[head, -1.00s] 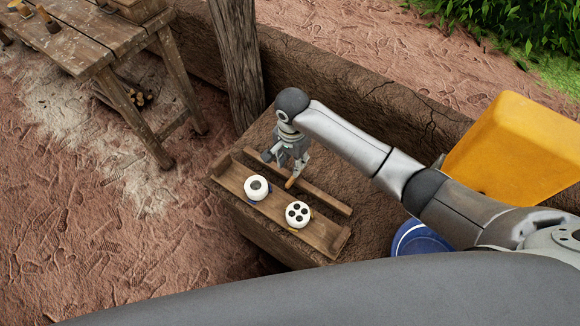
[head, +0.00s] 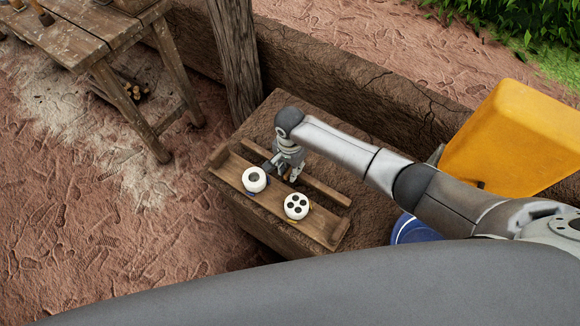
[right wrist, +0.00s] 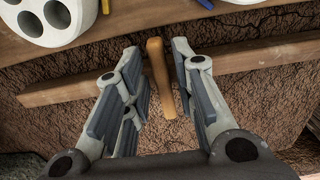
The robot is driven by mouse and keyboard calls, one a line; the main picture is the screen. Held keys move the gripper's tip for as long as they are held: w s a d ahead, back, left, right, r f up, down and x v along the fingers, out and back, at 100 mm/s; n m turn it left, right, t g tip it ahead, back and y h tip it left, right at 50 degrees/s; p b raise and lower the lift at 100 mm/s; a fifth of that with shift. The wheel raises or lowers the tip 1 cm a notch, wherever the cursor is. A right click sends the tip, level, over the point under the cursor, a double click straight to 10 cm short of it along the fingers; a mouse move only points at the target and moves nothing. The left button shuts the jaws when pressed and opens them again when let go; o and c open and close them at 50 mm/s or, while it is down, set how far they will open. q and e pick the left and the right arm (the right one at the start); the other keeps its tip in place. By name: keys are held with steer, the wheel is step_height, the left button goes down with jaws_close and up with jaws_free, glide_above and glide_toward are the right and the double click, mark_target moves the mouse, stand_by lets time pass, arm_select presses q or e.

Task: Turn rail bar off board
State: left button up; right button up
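The wooden board (head: 270,203) lies on the earthen block and carries two round white pieces, one with a single dark centre (head: 255,180) and one with several dark holes (head: 296,207). A wooden rail (head: 325,189) runs along its far side; it also shows in the right wrist view (right wrist: 60,92). A short tan bar (right wrist: 161,80) crosses this rail, its upper end near the board's edge. My right gripper (right wrist: 156,50) is open with its fingers on either side of the bar, visible gaps between. In the head view my right gripper (head: 285,172) hides the bar. My left gripper is out of view.
A wooden post (head: 236,60) and a low mud wall (head: 350,90) stand behind the block. A yellow container (head: 520,140) and a blue round object (head: 415,230) are to the right. A wooden workbench (head: 95,45) stands at the upper left.

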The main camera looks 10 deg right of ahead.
jaws_close()
steer(key=shift+s+r+n+p, duration=0.1)
steer(key=shift+n+p, duration=0.4)
steer(key=shift+p, duration=0.05)
steer(key=shift+s+d+n+p, duration=0.1)
steer(key=shift+d+n+p, duration=0.05)
steer(key=shift+n+p, duration=0.85)
steer(key=n+p, duration=0.1)
steer(key=n, duration=0.1)
steer(key=n+p, duration=0.1)
steer(key=n, duration=0.1)
steer(key=shift+s+d+n, duration=0.1)
steer(key=shift+d+n, duration=0.25)
steer(key=shift+n, duration=0.05)
steer(key=n, duration=0.2)
steer(key=n+p, duration=0.1)
steer(key=n, duration=0.1)
steer(key=shift+d+n, duration=0.3)
steer(key=shift+d, duration=0.05)
steer(key=n, duration=0.5)
steer(key=shift+w+d, duration=0.25)
steer(key=shift+d, duration=0.1)
steer(key=shift+n, duration=0.3)
